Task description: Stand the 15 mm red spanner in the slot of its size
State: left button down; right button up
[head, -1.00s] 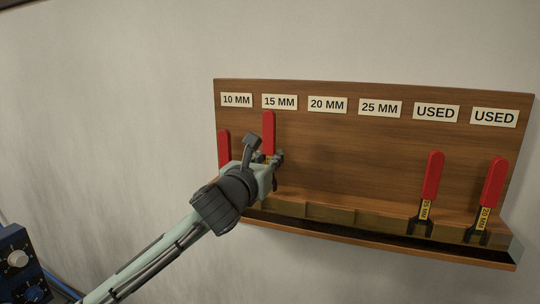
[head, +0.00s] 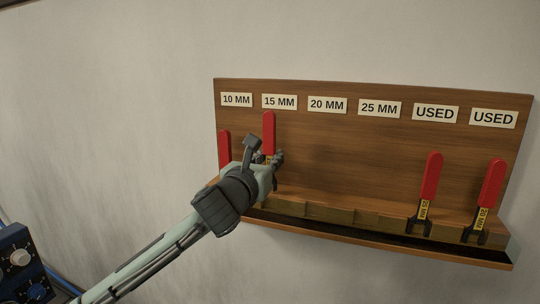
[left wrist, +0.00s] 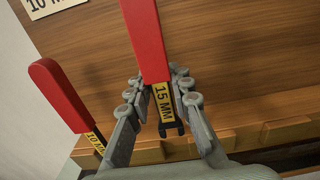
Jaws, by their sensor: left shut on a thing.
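The 15 mm red spanner (head: 269,132) is upright below the "15 MM" label (head: 279,102) on the wooden rack. In the left wrist view its red handle (left wrist: 149,40) and yellow "15 MM" tag (left wrist: 164,103) show between my fingers. My left gripper (head: 268,160) is shut on it near the tag; in the left wrist view the gripper (left wrist: 158,90) has a finger on each side. The spanner's dark lower end shows near the slotted ledge (left wrist: 180,148); I cannot tell whether it is seated in the slot. My right gripper is not in view.
The 10 mm spanner (head: 224,149) stands close on the left. The 25 mm (head: 431,180) and 20 mm (head: 491,186) spanners stand under the "USED" labels. The rack under 20 MM and 25 MM is empty. A blue box with knobs (head: 22,265) is at lower left.

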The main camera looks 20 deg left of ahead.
pick_arm(q)
jog(key=shift+p, duration=0.35)
dwell(0.5)
jog(key=shift+f+b, duration=1.3)
jog(key=shift+f, duration=1.3)
jog(key=c, duration=1.3)
grip_release()
jog(key=shift+s, duration=0.1)
jog(key=s, duration=1.2)
jog(key=shift+a, duration=0.2)
jog(key=shift+w, duration=0.1)
